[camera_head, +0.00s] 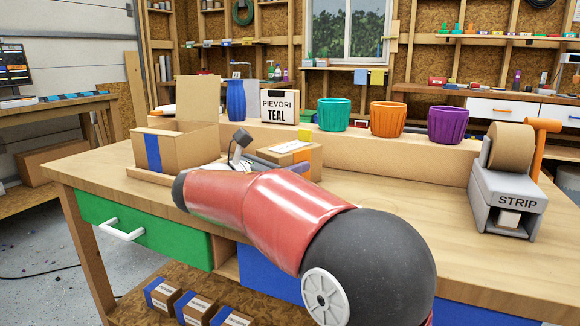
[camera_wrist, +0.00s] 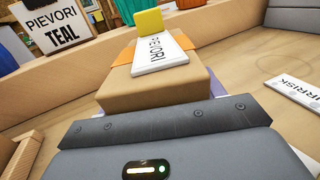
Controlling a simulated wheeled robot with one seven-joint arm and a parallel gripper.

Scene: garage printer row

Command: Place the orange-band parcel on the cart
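The orange-band parcel (camera_head: 277,152) is a small brown box on the workbench, just beyond my arm, partly hidden by it. In the wrist view the parcel (camera_wrist: 150,92) lies straight ahead, with an orange band, a white PIEVORI label and a yellow tag on top. My gripper (camera_wrist: 172,118) shows as a grey body with a dark bar close against the parcel's near side. Its fingertips are hidden, so I cannot tell whether it is open or holds the parcel. I see no cart in either view.
An open blue-band box (camera_head: 176,146) stands left on the workbench (camera_head: 400,190). A PIEVORI TEAL sign (camera_head: 280,106) and teal, orange and purple pots (camera_head: 387,119) line the back ledge. A grey STRIP tape dispenser (camera_head: 508,190) stands right.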

